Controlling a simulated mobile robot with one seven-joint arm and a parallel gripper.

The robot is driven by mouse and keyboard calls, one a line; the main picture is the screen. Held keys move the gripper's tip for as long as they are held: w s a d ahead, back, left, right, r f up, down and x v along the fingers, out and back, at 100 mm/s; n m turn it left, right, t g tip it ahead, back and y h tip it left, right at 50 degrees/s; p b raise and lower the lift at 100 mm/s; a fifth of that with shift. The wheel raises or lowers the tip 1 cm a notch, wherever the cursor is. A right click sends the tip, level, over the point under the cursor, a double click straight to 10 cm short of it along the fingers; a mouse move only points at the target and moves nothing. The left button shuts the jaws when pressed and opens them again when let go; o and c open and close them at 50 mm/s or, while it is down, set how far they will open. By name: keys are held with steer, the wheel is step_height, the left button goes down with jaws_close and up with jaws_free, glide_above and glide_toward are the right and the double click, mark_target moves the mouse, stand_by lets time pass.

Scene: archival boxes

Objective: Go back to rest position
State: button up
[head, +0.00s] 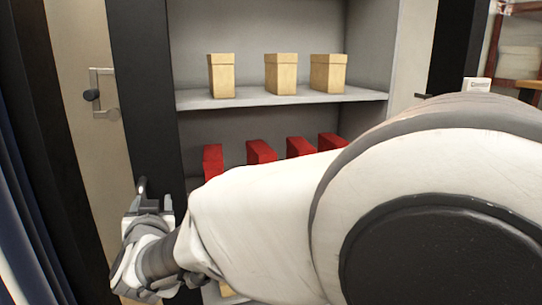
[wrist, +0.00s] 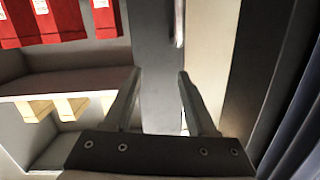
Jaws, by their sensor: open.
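My gripper (head: 152,204) is at the lower left in the head view, in front of the dark left post of the shelf unit, at the end of my white arm. In the wrist view my gripper (wrist: 157,80) shows two fingers spread apart with nothing between them. Behind the fingers are a dark grey upright panel and a pale strip. My arm hides much of the lower shelves in the head view.
The grey shelf unit (head: 280,97) holds several tan boxes (head: 281,75) on its upper shelf and several red boxes (head: 262,152) below. A pale door (head: 75,150) with a handle (head: 98,94) stands at left. The wrist view shows red boxes (wrist: 64,20) and tan boxes (wrist: 70,107).

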steer(key=s+d+r+g+h+p, duration=0.1)
steer(key=s+d+r+g+p, duration=0.15)
steer(key=d, duration=0.75)
steer(key=s+d+r+g+p, duration=0.1)
steer(key=s+d+r+g, duration=0.15)
steer(key=d, duration=0.85)
steer(key=s+d+f+m+g+h+p, duration=0.1)
steer(key=s+d+f+g+h, duration=0.1)
steer(key=s+d, duration=0.6)
steer(key=s+d+f+m+g+h+p, duration=0.1)
steer(key=s+d+f+g+h, duration=0.1)
steer(key=s+d, duration=0.6)
steer(key=shift+s+d+f+m+g+h, duration=0.3)
steer(key=shift+s+d+f+g+h, duration=0.15)
steer(key=shift+d+f, duration=0.25)
steer(key=shift+w, duration=0.1)
steer(key=shift+c, duration=0.6)
